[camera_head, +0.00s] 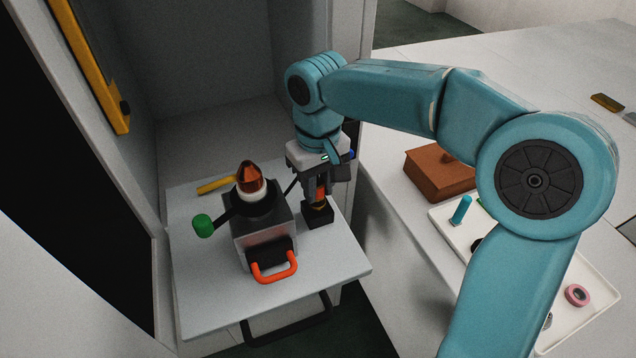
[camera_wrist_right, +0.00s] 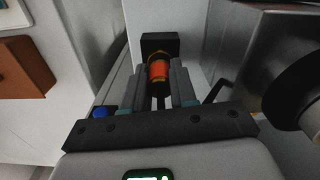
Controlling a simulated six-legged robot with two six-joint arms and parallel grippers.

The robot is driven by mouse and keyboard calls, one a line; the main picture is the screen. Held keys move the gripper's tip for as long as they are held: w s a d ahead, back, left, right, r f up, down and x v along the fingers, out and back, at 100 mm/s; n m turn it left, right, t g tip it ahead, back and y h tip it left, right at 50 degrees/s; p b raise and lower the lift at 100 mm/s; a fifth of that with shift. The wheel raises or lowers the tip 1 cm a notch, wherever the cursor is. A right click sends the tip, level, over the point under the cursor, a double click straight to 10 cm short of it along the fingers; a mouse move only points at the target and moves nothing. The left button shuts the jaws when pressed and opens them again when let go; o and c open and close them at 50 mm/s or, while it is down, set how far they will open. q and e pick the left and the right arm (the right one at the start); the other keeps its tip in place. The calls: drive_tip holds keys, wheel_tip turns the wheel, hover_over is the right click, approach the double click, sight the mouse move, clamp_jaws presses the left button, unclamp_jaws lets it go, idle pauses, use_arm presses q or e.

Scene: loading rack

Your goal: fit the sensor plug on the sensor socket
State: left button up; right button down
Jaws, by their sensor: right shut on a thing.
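The sensor plug (camera_head: 321,192) is an orange piece with a dark and gold lower end. My right gripper (camera_head: 319,187) points down and is shut on it. The plug is upright, directly over a small black block, which looks like the sensor socket (camera_head: 318,216), on the grey shelf. In the right wrist view the orange plug (camera_wrist_right: 158,72) lies between the fingers, with the black socket block (camera_wrist_right: 159,41) just beyond its end. The plug's lower end appears to meet the block; how deep it sits is hidden. My left gripper is not in view.
A grey metal box (camera_head: 262,240) with an orange handle (camera_head: 274,270) and copper-tipped cone (camera_head: 251,178) stands left of the socket. A green knob (camera_head: 203,226) and yellow bar (camera_head: 215,185) are farther left. A brown box (camera_head: 437,174) and white tray (camera_head: 590,309) lie right.

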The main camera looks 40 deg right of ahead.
drive_tip(key=shift+f+b, duration=0.4)
drive_tip(key=shift+f, duration=0.15)
idle(0.4)
drive_tip(key=c, duration=0.8)
unclamp_jaws()
drive_tip(key=shift+r, duration=0.1)
wheel_tip(320, 180, up, 16)
drive_tip(key=p, duration=0.2)
drive_tip(key=shift+r+p, duration=0.1)
drive_tip(key=shift+p, duration=0.25)
